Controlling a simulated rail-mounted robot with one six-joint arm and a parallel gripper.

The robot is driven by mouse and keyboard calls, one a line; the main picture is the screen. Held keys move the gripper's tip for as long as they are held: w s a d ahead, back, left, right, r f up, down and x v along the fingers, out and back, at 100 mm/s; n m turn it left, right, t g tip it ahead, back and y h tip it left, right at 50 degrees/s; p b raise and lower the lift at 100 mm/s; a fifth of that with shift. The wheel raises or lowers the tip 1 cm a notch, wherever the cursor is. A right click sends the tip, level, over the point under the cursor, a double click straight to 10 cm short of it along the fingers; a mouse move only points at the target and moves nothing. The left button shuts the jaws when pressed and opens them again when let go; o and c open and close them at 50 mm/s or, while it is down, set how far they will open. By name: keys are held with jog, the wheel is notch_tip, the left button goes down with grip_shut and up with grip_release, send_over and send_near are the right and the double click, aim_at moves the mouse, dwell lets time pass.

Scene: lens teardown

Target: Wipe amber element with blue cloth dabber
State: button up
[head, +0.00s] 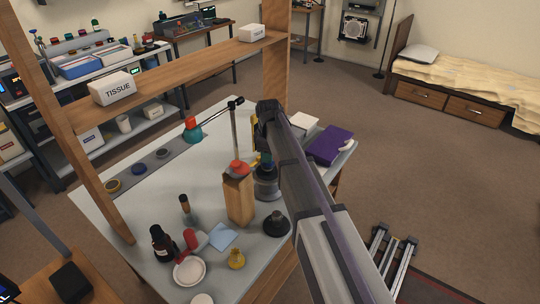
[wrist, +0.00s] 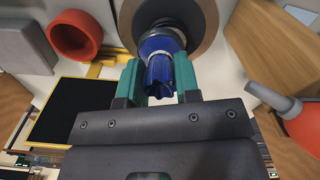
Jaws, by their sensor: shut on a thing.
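My gripper (wrist: 158,78) has teal fingers, shut on a blue fluted piece with a metal collar, which I take to be the blue cloth dabber (wrist: 160,72). Its far end is over or against a round dark disc with a brown-grey rim (wrist: 208,18); I cannot tell if they touch. In the head view my arm hides the fingertips, above a dark round stand (head: 266,190). A small gold-rimmed disc (head: 112,186) on the grey strip at the table's left may be the amber element, but I cannot be sure.
A wooden block (head: 239,203) with a red top stands left of my arm. A wooden shelf frame (head: 185,70) crosses the table's back. The left-centre tabletop is fairly clear.

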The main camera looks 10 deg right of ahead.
jog(key=shift+a+f, duration=0.15)
jog(key=shift+a, duration=0.1)
jog(key=shift+s+a, duration=0.15)
jog(key=shift+a, duration=0.15)
jog(key=shift+s, duration=0.45)
jog(key=shift+s+d, duration=0.1)
jog(key=shift+s, duration=0.1)
jog(key=shift+s+d, duration=0.1)
jog(key=shift+d, duration=0.2)
jog(key=shift+w+d, duration=0.3)
jog(key=shift+d, duration=0.05)
notch_tip(320, 180, up, 6)
jog(key=p, duration=0.6)
